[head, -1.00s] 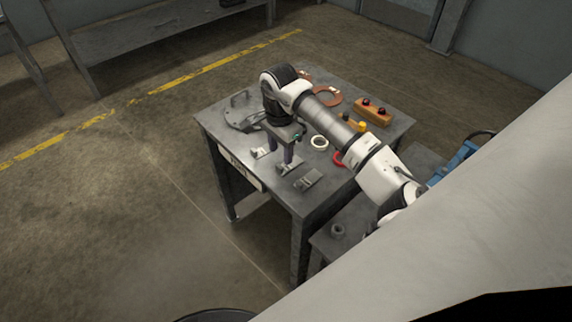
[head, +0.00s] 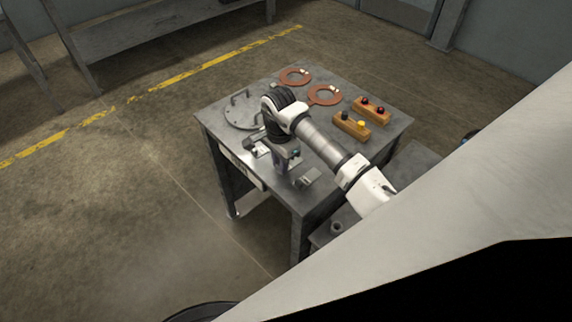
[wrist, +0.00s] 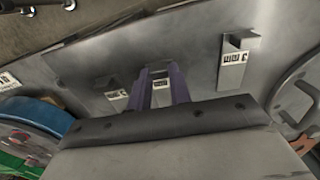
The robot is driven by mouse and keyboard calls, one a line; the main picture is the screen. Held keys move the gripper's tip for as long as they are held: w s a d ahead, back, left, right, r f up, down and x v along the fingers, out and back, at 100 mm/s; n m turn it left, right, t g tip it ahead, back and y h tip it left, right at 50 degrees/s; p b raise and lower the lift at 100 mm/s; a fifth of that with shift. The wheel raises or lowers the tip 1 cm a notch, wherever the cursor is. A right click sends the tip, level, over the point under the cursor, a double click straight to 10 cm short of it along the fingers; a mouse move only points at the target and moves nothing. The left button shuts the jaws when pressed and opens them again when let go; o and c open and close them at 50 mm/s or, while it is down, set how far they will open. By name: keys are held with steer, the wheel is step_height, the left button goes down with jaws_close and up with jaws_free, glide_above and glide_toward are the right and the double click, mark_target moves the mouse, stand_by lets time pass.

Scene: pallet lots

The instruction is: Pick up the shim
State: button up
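Several grey metal shims with raised tabs and white labels lie along the table's near-left edge. In the wrist view, the middle shim (wrist: 160,95) sits between my gripper's two purple fingers. My gripper (wrist: 160,88) looks open around it, with a finger on each side; contact cannot be told. A left shim (wrist: 112,90) and a right shim (wrist: 237,62) lie apart from the fingers. In the head view, my gripper (head: 283,165) points down low over the tabletop and mostly hides the middle shim. The near shim (head: 308,178) shows beside it.
The grey table (head: 225,155) also holds a round plate with handles (head: 240,113), copper rings (head: 324,95) and (head: 296,77), and two orange blocks with knobs, (head: 350,126) and (head: 371,113). My arm crosses the table's right side and hides part of it.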

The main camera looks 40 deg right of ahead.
jaws_close()
steer(key=shift+r, duration=0.15)
